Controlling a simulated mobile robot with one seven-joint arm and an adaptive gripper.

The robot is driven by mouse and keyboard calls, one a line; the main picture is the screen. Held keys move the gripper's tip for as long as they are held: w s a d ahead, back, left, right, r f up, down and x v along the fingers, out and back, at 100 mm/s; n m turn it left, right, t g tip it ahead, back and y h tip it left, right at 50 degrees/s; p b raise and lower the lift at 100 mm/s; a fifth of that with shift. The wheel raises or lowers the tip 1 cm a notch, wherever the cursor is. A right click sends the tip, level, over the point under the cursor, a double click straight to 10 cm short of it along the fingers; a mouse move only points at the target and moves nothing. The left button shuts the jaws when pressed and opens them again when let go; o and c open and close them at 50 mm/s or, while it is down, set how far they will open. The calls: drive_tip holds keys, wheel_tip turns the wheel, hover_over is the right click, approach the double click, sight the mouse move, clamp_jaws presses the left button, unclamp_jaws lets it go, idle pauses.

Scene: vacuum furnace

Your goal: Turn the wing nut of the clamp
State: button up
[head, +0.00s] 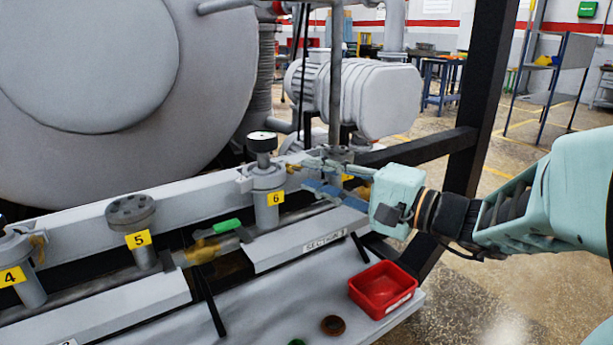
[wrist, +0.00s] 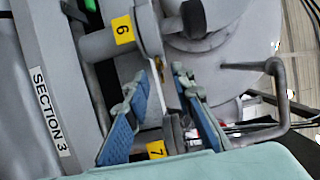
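My gripper (head: 308,176) reaches in from the right, close to the port labelled 6 (head: 266,200). In the wrist view, its two blue-padded fingers (wrist: 160,78) stand apart with a gap between the tips. A small brass-coloured part (wrist: 161,70), perhaps the clamp's wing nut, shows in that gap beside port 6. I cannot tell whether either finger touches it. In the head view a bit of brass (head: 292,168) shows beside port 6 near the fingertips, and the fingers hide much of that spot. A yellow label 7 (wrist: 156,149) lies between the finger bases in the wrist view.
Port 6 carries a black-topped gauge (head: 262,142). Ports 5 (head: 131,211) and 4 (head: 20,262) stand to the left along the grey rail. A green-handled part (head: 228,225) lies near port 5. A red bin (head: 383,290) stands on the lower shelf. A dark frame post (head: 483,90) rises behind my arm.

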sight(293, 168)
drive_tip(key=shift+x, duration=1.45)
drive_tip(key=shift+c, duration=0.4)
clamp_jaws()
